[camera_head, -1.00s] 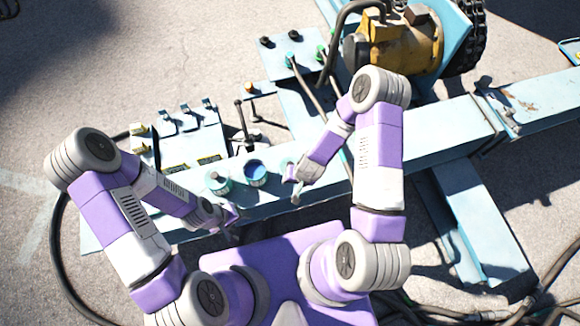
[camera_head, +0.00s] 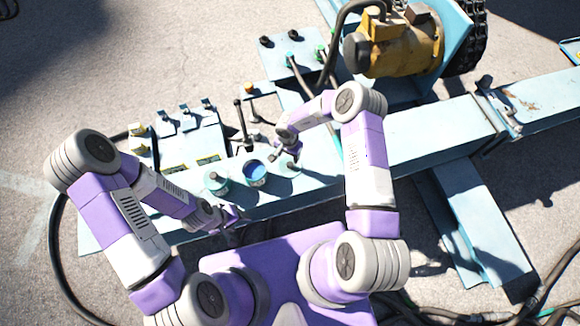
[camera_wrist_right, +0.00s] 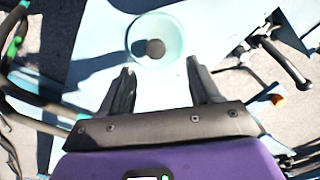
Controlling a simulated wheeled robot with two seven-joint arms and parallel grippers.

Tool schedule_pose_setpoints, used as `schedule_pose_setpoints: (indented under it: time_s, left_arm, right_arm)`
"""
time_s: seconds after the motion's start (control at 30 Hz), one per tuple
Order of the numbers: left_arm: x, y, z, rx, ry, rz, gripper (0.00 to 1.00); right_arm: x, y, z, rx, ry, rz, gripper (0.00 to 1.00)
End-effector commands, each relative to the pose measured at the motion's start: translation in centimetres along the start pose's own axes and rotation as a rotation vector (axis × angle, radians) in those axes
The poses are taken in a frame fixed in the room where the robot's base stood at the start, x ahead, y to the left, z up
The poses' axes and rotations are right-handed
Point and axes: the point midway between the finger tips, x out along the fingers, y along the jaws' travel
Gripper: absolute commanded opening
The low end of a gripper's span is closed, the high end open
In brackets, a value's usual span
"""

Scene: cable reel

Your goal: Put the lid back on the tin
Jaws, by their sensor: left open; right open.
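The open tin (camera_head: 254,174), pale teal with a dark blue inside, stands upright on the light blue beam. A pale teal round lid with a dark knob (camera_wrist_right: 155,47) lies to its right, just ahead of my right fingertips in the right wrist view; the arm partly hides it in the head view. My right gripper (camera_head: 283,156) is open and empty above the lid, its fingers (camera_wrist_right: 158,68) apart and pointing at it. A second teal tin (camera_head: 217,183), with a knob on top, stands left of the open tin. My left gripper (camera_head: 234,217) is open and empty near the beam's front edge.
A box with several switches (camera_head: 185,135) stands behind the tins at left. Upright levers (camera_head: 241,125) are behind the open tin. A yellow motor (camera_head: 405,45) and hoses are at the back right. The beam (camera_head: 430,137) is clear to the right.

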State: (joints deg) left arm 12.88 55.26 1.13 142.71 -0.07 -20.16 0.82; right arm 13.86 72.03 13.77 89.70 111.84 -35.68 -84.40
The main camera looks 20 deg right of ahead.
Motion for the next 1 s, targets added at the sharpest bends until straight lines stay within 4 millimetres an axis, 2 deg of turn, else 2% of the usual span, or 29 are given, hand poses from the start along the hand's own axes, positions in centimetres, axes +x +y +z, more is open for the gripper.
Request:
schedule_pose_setpoints:
  time_s: [0.17,0.4,0.7,1.0]
  left_arm:
    - [0.1,0.0,0.0,0.000,0.000,0.000,0.59]
    - [0.8,-0.3,0.0,0.000,0.000,0.000,0.59]
    - [0.8,-0.3,0.0,0.000,0.000,0.000,0.59]
    - [2.4,-0.9,-0.1,0.000,0.000,0.000,0.59]
  right_arm:
    - [0.2,0.0,0.0,0.000,0.001,0.000,0.63]
    - [2.4,0.1,0.1,0.000,0.001,0.001,0.63]
    - [2.6,0.1,0.1,-0.001,0.001,0.000,0.63]
    - [6.9,0.7,0.4,-0.001,0.001,0.001,0.63]
